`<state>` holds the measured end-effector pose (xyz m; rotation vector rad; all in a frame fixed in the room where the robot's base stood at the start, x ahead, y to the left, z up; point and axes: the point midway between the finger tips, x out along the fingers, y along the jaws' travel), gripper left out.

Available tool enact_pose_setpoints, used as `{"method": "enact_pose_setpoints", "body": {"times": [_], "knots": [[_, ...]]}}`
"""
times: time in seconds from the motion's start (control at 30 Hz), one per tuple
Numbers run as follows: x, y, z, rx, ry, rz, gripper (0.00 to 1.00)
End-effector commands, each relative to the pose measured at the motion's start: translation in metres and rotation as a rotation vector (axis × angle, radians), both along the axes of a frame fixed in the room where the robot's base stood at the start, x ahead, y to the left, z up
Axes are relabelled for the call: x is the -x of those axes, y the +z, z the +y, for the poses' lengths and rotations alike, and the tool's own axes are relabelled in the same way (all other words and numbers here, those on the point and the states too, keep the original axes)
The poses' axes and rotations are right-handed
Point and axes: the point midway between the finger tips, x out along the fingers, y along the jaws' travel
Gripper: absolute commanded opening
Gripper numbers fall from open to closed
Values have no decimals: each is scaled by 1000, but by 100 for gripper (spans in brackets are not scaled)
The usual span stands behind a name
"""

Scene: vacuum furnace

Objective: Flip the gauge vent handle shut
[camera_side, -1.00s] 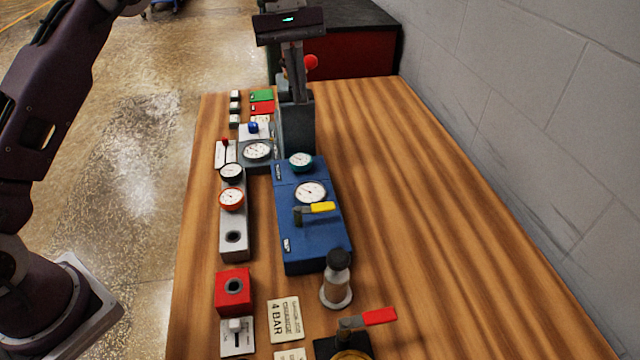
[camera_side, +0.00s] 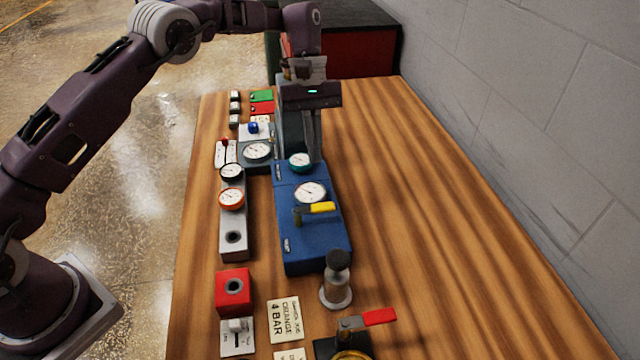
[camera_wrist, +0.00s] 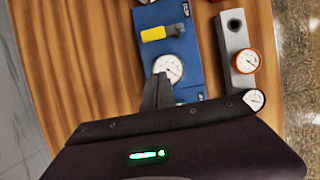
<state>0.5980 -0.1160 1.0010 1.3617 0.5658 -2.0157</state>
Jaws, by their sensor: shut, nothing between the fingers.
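A yellow lever handle (camera_side: 322,208) sits on top of the blue gauge box (camera_side: 318,245), just in front of a white round gauge (camera_side: 310,192). It points to the right in the side view. In the wrist view the yellow handle (camera_wrist: 153,33) is near the top, beyond the gauge. My gripper (camera_side: 313,153) is shut and empty, pointing down over the far end of the blue box, behind the handle and apart from it. The wrist view shows its finger (camera_wrist: 157,92) beside the white gauge. Whether the fingertips touch the box is unclear.
A small teal gauge (camera_side: 300,161) is close to my fingers. A grey upright block (camera_side: 289,135) stands behind. Left is a grey manifold with an orange-rimmed gauge (camera_side: 231,198). A black-topped cylinder (camera_side: 337,280) and a red-handled valve (camera_side: 379,317) stand in front. The table's right side is clear.

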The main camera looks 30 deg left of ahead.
Motion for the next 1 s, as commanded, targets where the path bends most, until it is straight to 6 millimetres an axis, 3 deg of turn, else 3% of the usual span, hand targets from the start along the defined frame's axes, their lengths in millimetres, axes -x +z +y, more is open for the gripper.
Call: {"method": "enact_pose_setpoints", "body": {"times": [0.23,0.5,1.0], "knots": [[15,-50,-14,0,-1,3,0],[39,-47,-39,0,0,-3,0],[41,-47,-42,1,-10,-2,0]]}}
